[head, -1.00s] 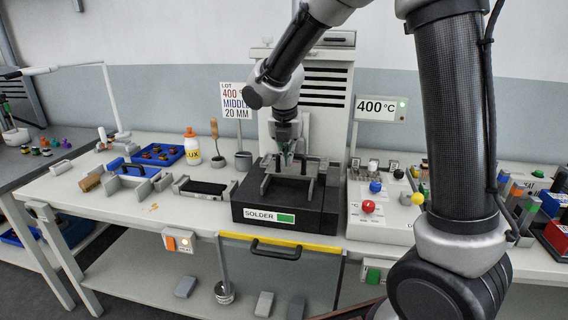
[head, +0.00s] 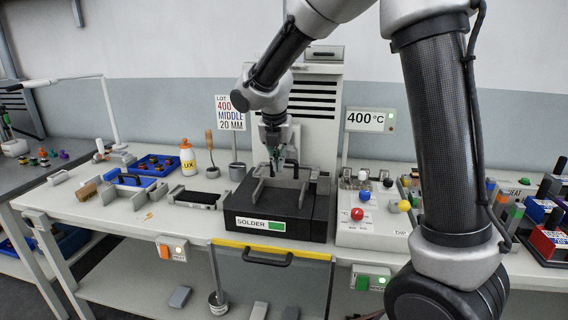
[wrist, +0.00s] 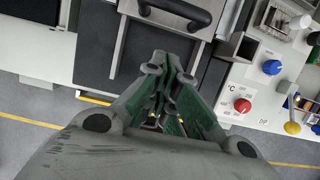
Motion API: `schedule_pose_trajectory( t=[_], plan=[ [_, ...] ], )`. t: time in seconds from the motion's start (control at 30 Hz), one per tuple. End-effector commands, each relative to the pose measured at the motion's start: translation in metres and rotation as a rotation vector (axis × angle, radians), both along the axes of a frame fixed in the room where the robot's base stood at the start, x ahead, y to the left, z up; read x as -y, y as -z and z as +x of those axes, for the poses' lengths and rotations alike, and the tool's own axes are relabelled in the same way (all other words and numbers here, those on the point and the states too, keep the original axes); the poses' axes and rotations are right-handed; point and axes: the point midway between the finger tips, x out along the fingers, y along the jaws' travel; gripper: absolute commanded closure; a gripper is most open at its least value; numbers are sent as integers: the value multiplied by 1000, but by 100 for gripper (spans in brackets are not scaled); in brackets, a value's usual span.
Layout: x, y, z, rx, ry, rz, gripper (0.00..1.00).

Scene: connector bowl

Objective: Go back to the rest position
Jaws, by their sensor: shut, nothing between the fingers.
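My gripper (head: 277,167) is above the black solder station (head: 275,212) in the head view, pointing down. In the wrist view my gripper (wrist: 170,75) has its green-lined fingers together with nothing between them. A grey cradle with a black handle (wrist: 180,10) lies just beyond the fingertips there. Whether the fingertips touch the cradle I cannot tell.
The control box (head: 372,215) with red, blue and yellow knobs stands right of the station. A flux bottle (head: 188,158), a blue tray (head: 154,165) and a grey fixture (head: 197,198) are on the left. A 400 °C sign (head: 368,119) stands behind.

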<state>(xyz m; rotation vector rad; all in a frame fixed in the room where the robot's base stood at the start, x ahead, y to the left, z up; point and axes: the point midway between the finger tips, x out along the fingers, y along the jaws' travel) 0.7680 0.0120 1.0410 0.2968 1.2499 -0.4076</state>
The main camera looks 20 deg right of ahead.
Motion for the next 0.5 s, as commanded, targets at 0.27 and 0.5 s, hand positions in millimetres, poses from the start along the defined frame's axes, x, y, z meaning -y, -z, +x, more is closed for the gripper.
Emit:
schedule_pose_trajectory(
  t=[0.27,0.5],
  plan=[
    [-8,-60,-15,6,-1,3,100],
    [-12,-83,-22,4,13,6,100]
  ],
)
